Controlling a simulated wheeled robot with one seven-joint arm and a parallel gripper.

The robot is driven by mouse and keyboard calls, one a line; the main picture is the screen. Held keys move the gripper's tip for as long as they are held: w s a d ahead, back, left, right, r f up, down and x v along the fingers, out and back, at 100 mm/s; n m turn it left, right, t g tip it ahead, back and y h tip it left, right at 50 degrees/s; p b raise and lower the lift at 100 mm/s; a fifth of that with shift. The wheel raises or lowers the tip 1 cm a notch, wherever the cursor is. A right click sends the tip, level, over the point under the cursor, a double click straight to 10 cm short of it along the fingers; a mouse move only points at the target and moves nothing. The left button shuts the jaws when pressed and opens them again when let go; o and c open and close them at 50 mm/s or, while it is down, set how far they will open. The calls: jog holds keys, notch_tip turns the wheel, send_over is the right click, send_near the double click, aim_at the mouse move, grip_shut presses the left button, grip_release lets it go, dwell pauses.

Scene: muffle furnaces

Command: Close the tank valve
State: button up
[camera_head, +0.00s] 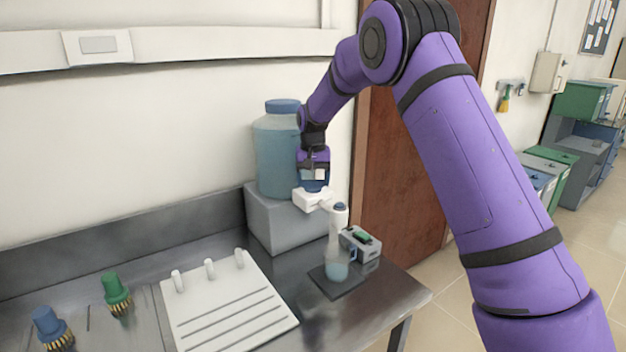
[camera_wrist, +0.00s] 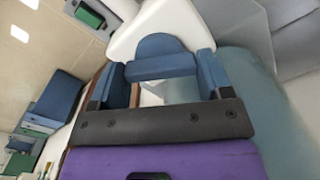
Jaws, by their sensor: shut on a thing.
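The tank (camera_head: 275,150) is a bluish translucent container with a blue cap, standing on a grey block (camera_head: 275,222) at the back of the bench. A white spout (camera_head: 312,199) comes out low on its front right, and it also shows in the wrist view (camera_wrist: 152,22). The blue valve handle (camera_wrist: 160,55) sits on the spout. My gripper (camera_head: 314,185) is at the valve, pointing down, with its blue fingers (camera_wrist: 158,88) on either side of the handle and shut on it. In the head view my gripper hides most of the handle.
A flask (camera_head: 338,255) with bluish liquid stands below the spout on a dark pad (camera_head: 338,286). A small grey device (camera_head: 361,244) with a green top is beside it. A white rack (camera_head: 225,305) and two brushes, green (camera_head: 115,293) and blue (camera_head: 48,325), occupy the left.

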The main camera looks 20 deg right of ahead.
jog(key=n, duration=0.6)
dwell(0.6)
jog(key=o, duration=0.6)
jog(key=shift+o, duration=0.2)
notch_tip(320, 180, up, 11)
dwell(0.6)
